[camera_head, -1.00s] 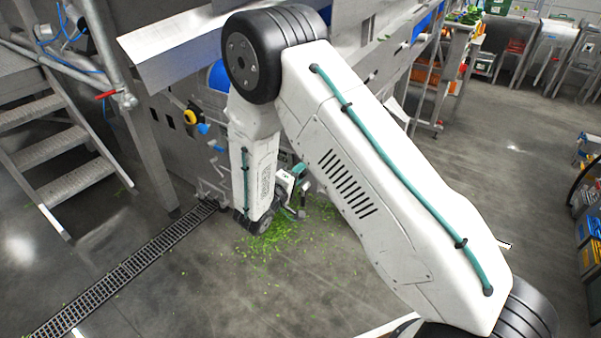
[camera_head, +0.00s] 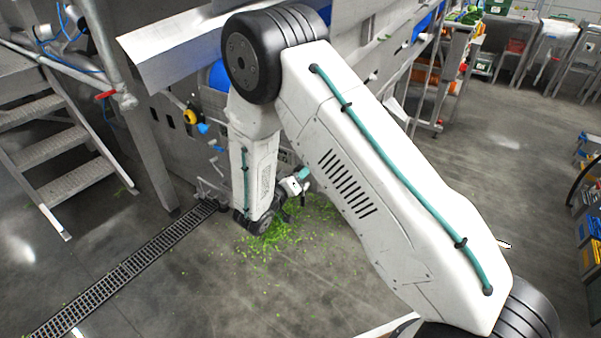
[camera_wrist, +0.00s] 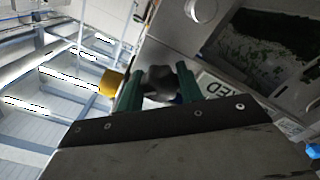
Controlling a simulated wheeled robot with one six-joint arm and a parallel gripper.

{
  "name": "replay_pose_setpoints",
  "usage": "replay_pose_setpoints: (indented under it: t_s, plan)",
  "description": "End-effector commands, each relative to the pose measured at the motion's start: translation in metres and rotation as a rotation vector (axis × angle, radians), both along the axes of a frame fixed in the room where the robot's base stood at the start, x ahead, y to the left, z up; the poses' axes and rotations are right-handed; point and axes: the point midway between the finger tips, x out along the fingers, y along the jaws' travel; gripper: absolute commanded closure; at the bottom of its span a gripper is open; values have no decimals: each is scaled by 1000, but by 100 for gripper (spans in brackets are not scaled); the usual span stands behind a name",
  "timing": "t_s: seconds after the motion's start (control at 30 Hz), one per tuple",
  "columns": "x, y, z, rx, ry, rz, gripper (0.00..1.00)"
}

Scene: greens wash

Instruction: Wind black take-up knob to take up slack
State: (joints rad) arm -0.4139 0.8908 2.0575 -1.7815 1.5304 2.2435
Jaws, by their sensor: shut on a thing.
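The black take-up knob (camera_wrist: 159,82) shows in the wrist view as a dark lobed knob. It sits between the two green fingers of my gripper (camera_wrist: 157,88), which are shut on it. The knob is in front of a metal machine panel, beside a partly covered label. In the head view my gripper (camera_head: 292,188) is low beside the machine's side, above scattered greens, and partly hidden by my own arm. I cannot make out the knob in the head view.
A yellow part (camera_wrist: 111,83) is just left of the fingers in the wrist view. Metal steps (camera_head: 60,150) stand at left in the head view. A floor drain (camera_head: 120,270) runs along the machine. Leafy greens (camera_head: 270,240) litter the floor; open floor lies at right.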

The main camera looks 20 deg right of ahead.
Motion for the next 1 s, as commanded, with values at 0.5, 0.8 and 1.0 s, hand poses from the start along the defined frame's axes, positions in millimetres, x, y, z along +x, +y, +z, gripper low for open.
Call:
replay_pose_setpoints:
  t_s: [0.5,0.8,1.0]
  plan:
    - [-1,0,-2,7,-5,-1,55]
    - [-1,0,-1,7,-7,0,42]
    - [-10,14,-1,7,-7,4,42]
